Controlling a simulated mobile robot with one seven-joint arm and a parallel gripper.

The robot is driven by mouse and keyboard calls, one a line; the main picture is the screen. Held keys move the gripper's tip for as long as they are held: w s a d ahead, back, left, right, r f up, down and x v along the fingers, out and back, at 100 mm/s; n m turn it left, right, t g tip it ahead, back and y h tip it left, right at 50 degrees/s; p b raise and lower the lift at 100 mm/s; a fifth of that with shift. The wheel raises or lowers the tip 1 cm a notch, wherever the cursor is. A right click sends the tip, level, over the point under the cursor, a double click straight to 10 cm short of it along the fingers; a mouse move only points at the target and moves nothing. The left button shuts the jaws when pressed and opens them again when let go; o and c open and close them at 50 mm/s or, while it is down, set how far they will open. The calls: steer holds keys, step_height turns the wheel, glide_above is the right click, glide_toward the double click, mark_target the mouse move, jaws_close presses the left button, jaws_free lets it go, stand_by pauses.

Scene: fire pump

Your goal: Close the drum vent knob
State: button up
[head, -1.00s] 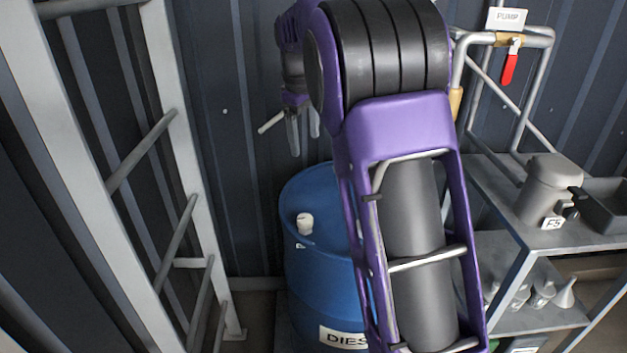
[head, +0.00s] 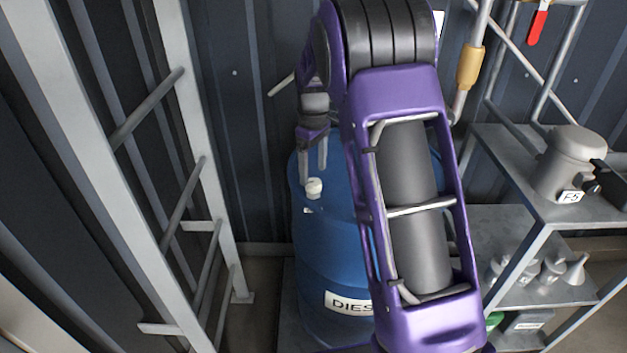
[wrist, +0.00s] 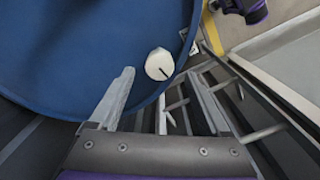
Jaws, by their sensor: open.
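The drum vent knob (head: 314,187) is a small off-white cap on top of the blue drum (head: 325,255), near its left side in the head view. In the wrist view the knob (wrist: 160,64) is round with a dark line on its face, close to the drum's rim. My gripper (head: 313,168) hangs above the drum with its fingers pointing down, just above the knob in the head picture. In the wrist view my gripper (wrist: 165,82) is open and empty, with the knob ahead between the fingertip directions. The gap between fingertips and knob cannot be judged exactly.
A grey metal ladder-like frame (head: 190,150) stands left of the drum. A red-handled valve (head: 538,26) is on pipes behind. The corrugated wall is close behind the drum.

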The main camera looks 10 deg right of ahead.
mark_target(314, 182)
steer(key=shift+f, duration=1.7)
jaws_close()
